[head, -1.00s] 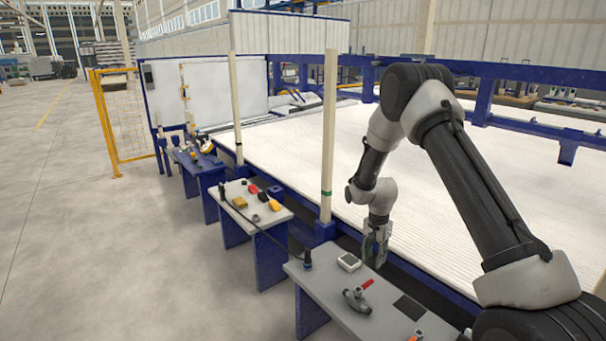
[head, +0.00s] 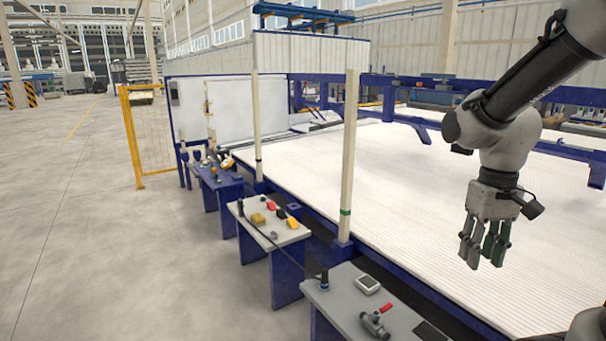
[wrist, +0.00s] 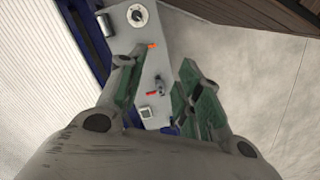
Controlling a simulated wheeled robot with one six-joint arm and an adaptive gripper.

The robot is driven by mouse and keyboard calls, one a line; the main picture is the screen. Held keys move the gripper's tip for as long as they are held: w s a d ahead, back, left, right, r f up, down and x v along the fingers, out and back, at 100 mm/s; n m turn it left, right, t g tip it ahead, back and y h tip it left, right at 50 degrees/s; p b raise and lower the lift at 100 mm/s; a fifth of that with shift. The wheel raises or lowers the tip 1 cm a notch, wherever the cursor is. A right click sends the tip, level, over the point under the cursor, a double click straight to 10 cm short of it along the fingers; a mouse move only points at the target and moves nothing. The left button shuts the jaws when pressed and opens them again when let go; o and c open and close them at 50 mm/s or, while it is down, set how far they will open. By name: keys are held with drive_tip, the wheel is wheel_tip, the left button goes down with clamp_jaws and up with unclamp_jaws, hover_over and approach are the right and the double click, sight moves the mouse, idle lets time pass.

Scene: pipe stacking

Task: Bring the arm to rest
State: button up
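My gripper (head: 485,247) hangs fingers down at the right of the head view, in the air in front of the white ribbed pipe bed (head: 440,215). Its fingers are apart with nothing between them. In the wrist view my gripper (wrist: 155,90) also shows its green-padded fingers spread. Below and between them is the grey table (wrist: 158,70) with a red-handled valve (wrist: 158,88), well out of reach of the fingertips.
The near grey table (head: 335,300) carries a small white-faced device (head: 367,284) and the valve (head: 375,321). Another table (head: 262,235) holds yellow and red items. Two pale upright posts (head: 349,160) stand along the bed. Floor at left is clear.

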drive_tip(key=s+d+r+t, duration=0.1)
drive_tip(key=s+r+t, duration=0.4)
drive_tip(key=s+r, duration=0.3)
drive_tip(key=shift+d+r, duration=0.3)
drive_tip(key=shift+r, duration=0.15)
drive_tip(key=shift+d, duration=0.1)
